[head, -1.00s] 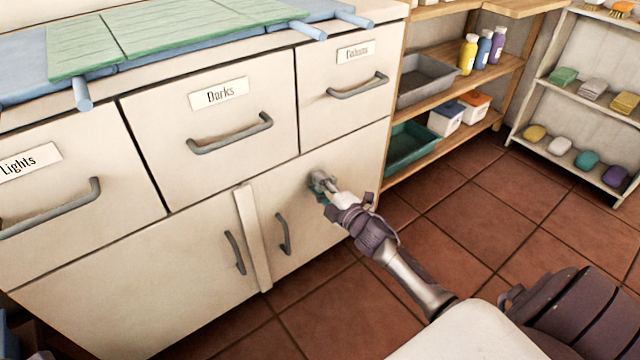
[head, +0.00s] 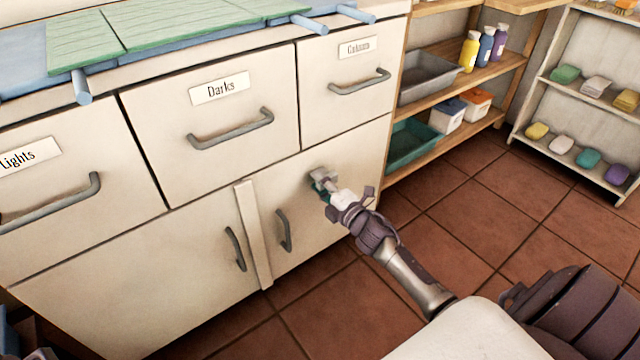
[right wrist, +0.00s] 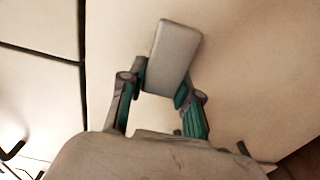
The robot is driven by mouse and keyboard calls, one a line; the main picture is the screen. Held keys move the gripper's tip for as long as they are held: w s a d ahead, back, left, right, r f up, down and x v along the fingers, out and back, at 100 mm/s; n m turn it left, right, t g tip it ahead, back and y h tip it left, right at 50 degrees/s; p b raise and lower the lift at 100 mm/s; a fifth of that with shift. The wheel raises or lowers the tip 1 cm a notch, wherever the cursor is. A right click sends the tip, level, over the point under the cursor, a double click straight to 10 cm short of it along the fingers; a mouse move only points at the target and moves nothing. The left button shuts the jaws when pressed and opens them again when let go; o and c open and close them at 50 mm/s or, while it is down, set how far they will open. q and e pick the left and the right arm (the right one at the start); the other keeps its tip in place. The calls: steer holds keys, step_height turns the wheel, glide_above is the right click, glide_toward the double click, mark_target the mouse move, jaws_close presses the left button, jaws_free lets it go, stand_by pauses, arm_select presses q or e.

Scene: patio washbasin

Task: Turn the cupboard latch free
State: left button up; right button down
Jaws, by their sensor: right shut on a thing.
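The cupboard latch (head: 320,175) is a small grey bar on the upper part of the right cupboard door (head: 335,225). In the right wrist view the latch (right wrist: 173,55) is a flat grey block, tilted a little off the camera's upright. My right gripper (head: 324,185) reaches it from the lower right. In the right wrist view the green-padded fingers of the gripper (right wrist: 163,92) are shut on the latch, one on each side. The fingers partly hide the latch in the head view. My left gripper is not in view.
Two grey door handles (head: 284,232) and a pale vertical strip (head: 252,235) are left of the latch. Drawers with grey handles (head: 230,131) are above. Wooden shelves (head: 470,85) with trays and bottles stand right. The tiled floor (head: 480,220) is clear there.

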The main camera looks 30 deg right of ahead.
steer(key=c, duration=0.8)
jaws_free()
steer(key=s, duration=1.2)
steer(key=shift+d, duration=0.4)
